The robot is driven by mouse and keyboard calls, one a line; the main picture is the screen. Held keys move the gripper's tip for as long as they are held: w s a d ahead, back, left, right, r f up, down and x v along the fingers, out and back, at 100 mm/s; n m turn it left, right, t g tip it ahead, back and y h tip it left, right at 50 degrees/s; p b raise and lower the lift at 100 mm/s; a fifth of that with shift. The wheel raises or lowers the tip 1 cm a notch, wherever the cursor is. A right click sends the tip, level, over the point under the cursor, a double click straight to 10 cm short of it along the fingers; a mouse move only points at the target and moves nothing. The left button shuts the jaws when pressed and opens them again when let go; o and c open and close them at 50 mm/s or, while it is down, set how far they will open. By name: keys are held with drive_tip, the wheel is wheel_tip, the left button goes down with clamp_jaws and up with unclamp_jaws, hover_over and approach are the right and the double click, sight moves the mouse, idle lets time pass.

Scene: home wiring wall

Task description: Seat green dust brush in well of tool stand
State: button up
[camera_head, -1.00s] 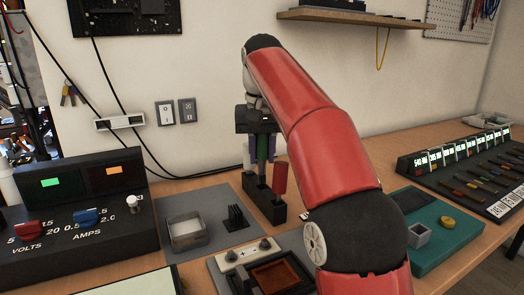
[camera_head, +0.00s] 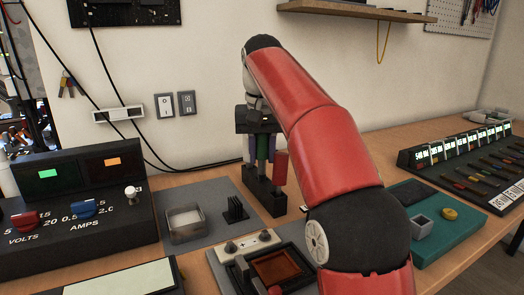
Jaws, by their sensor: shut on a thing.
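The black tool stand (camera_head: 264,198) stands on the bench near the wall, with a red-handled tool (camera_head: 281,168) upright at its right end. My gripper (camera_head: 262,152) points down over the stand, its purple-blue fingers on either side of the green dust brush (camera_head: 263,148). It is shut on the brush, which looks upright. The brush's lower end is hidden at the stand's top, behind its edge or inside a well; I cannot tell which.
My red arm covers the bench right of the stand. A small black finned block (camera_head: 236,209) and a grey open box (camera_head: 186,225) sit to its left on a grey mat. A black meter panel (camera_head: 75,205) stands further left. A teal mat (camera_head: 440,236) lies at right.

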sight(262, 135)
drive_tip(key=shift+f+b, duration=1.3)
drive_tip(key=shift+f, duration=0.55)
drive_tip(key=o, duration=1.1)
drive_tip(key=shift+r, duration=0.1)
drive_tip(key=r+p, duration=0.1)
drive_tip(key=r, duration=0.1)
drive_tip(key=r+p, duration=0.2)
drive_tip(key=r, duration=0.1)
drive_tip(key=s+r+p, duration=0.1)
drive_tip(key=r, duration=0.1)
drive_tip(key=shift+r, duration=0.35)
